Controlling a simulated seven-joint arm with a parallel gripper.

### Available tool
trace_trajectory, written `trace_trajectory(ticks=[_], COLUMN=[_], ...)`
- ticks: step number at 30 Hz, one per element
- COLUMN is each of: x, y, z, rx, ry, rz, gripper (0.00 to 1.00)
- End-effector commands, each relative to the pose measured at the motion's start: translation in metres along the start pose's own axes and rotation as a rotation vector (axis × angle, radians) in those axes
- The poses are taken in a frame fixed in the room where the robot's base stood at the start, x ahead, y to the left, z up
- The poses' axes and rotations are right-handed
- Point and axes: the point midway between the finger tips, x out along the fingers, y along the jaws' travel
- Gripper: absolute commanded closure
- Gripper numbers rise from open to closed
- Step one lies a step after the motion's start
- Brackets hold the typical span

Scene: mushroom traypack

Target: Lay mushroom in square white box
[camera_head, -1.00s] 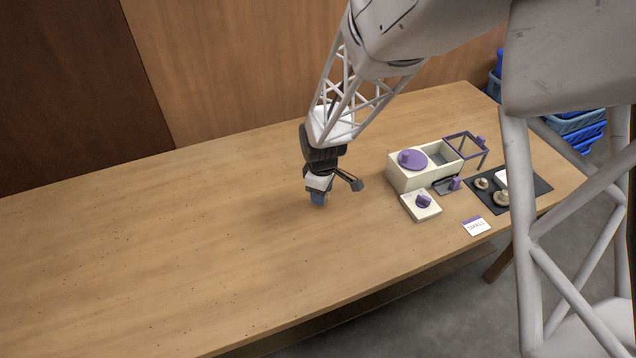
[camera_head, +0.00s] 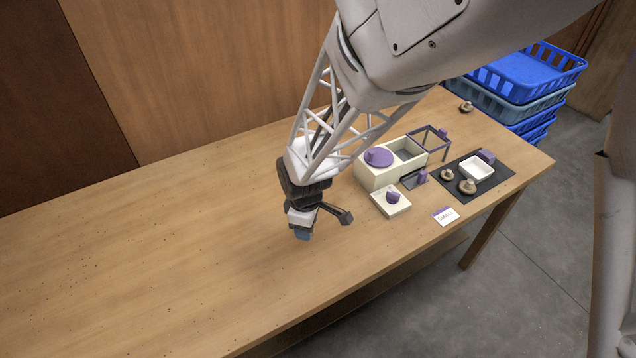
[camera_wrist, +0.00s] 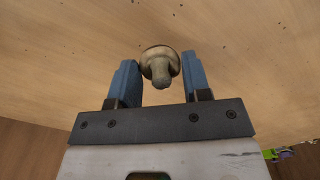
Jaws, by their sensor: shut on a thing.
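My gripper (camera_head: 301,233) is over the bare middle of the table, left of the boxes. In the wrist view its blue fingers (camera_wrist: 160,80) are shut on a brown mushroom (camera_wrist: 160,62), with the stem toward the camera. In the head view this mushroom cannot be made out. A small white open box (camera_head: 477,168) with rounded corners lies on a dark mat (camera_head: 497,187) at the right; it looks empty. Two loose mushrooms lie on the mat left of it, one smaller (camera_head: 447,175) and one larger (camera_head: 467,187).
A cream two-part box (camera_head: 378,181) with a purple round lid piece (camera_head: 379,157) stands behind a flat cream block (camera_head: 390,205) with a purple knob. A purple-edged frame (camera_head: 430,137), a label card (camera_head: 446,216) and another mushroom (camera_head: 466,107) are nearby. Blue crates (camera_head: 525,75) are stacked beyond the table.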

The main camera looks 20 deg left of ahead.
Motion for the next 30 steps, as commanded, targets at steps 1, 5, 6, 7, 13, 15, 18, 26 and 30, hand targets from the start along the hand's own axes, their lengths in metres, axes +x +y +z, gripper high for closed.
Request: trace_trajectory(ticks=[1, 5, 6, 7, 13, 15, 18, 26, 30], x=[0.000, 0.000, 0.000, 0.000, 0.000, 0.000, 0.000, 0.000, -0.002], y=[0.000, 0.000, 0.000, 0.000, 0.000, 0.000, 0.000, 0.003, 0.013], z=[0.000, 0.000, 0.000, 0.000, 0.000, 0.000, 0.000, 0.000, -0.002], rx=[0.000, 0.000, 0.000, 0.000, 0.000, 0.000, 0.000, 0.005, 0.029], ry=[0.000, 0.000, 0.000, 0.000, 0.000, 0.000, 0.000, 0.000, 0.000], rz=[0.000, 0.000, 0.000, 0.000, 0.000, 0.000, 0.000, 0.000, 0.000], gripper=[0.67, 0.67, 0.67, 0.67, 0.67, 0.67, 0.67, 0.67, 0.67])
